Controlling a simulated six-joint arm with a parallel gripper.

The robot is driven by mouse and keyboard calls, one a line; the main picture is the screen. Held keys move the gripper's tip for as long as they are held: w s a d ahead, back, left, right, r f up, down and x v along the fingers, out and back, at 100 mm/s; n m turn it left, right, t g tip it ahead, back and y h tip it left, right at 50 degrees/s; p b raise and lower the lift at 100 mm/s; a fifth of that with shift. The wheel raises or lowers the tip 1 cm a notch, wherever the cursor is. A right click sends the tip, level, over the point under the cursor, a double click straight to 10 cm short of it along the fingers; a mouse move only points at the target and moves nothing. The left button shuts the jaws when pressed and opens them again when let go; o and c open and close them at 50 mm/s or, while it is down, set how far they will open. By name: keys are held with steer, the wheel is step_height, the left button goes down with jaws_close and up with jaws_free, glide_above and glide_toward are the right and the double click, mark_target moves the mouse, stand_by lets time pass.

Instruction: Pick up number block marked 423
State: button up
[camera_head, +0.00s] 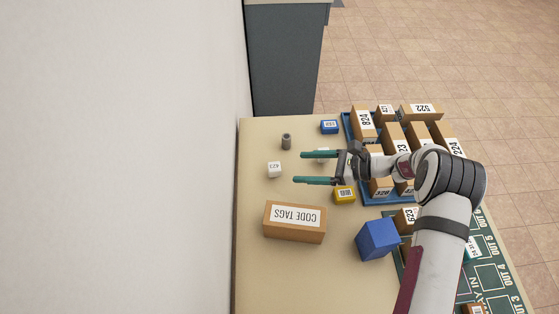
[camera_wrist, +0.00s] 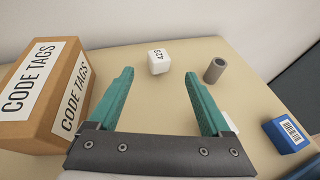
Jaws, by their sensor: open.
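The white number block marked 423 (camera_head: 274,170) stands on the beige table near the wall. In the wrist view the 423 block (camera_wrist: 158,62) is ahead of my gripper, between the lines of its two fingers. My gripper (camera_head: 297,168) is open and empty, with its green fingers pointing left toward the block. The block is a short way beyond the fingertips, not touching them. The wrist view shows both fingers (camera_wrist: 160,78) spread apart. Another white block (camera_head: 321,154) lies partly hidden behind the upper finger.
A cardboard CODE TAGS box (camera_head: 294,222) stands near the lower finger. The wall (camera_head: 120,160) borders the table's left edge.

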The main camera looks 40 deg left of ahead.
mark_target(265, 173)
steer(key=x, duration=1.2)
steer(key=shift+s+a+f, duration=0.1)
steer(key=shift+s+a, duration=0.05)
steer(key=shift+a, duration=0.1)
jaws_close()
